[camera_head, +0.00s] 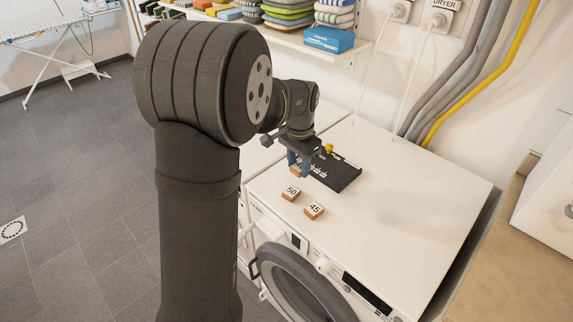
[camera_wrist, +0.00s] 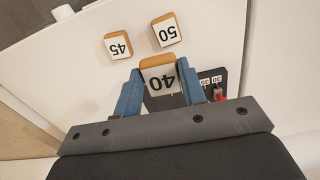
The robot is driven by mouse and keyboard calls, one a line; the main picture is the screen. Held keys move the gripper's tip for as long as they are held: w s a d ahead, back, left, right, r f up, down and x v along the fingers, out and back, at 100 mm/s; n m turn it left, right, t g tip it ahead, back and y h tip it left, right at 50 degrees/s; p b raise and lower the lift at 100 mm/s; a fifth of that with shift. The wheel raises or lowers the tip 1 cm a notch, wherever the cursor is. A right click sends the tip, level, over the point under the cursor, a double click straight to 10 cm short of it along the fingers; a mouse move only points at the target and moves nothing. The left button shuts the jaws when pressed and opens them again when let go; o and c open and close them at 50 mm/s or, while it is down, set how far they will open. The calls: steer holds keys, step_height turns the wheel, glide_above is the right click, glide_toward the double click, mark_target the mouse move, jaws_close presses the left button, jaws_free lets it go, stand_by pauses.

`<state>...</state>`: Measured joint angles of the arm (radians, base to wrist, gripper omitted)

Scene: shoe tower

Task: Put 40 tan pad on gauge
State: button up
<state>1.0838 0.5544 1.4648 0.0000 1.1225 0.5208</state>
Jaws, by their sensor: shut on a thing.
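The 40 tan pad (camera_wrist: 160,77) has a white top with a black 40 and a tan edge. In the wrist view it sits between the blue fingers of my gripper (camera_wrist: 161,88), which is shut on it. In the head view the pad (camera_head: 295,170) shows only as a small tan edge below my gripper (camera_head: 298,165). The dark gauge (camera_head: 338,172) lies on the white machine top, just right of my gripper. Part of the gauge also shows behind the right finger in the wrist view (camera_wrist: 232,76), with small white number labels and a red part.
The 50 pad (camera_head: 291,193) and the 45 pad (camera_head: 314,210) lie on the white dryer top (camera_head: 400,215) in front of the gauge. The right side of the top is clear. A shelf with folded towels (camera_head: 288,12) and a blue box (camera_head: 329,39) hangs behind.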

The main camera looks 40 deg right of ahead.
steer(key=s+d+r, duration=0.2)
steer(key=s+d, duration=0.3)
steer(key=s, duration=0.3)
steer(key=s+d+r, duration=0.1)
steer(key=s+d, duration=0.4)
steer(key=s, duration=0.3)
glide_above(336, 179)
step_height(336, 179, down, 7)
steer(key=shift+s+a+r, duration=0.1)
steer(key=shift+r, duration=0.1)
steer(key=shift+f, duration=2)
steer(key=shift+f, duration=0.1)
steer(key=o, duration=1)
steer(key=shift+f, duration=0.1)
step_height(336, 179, up, 12)
steer(key=shift+r, duration=0.2)
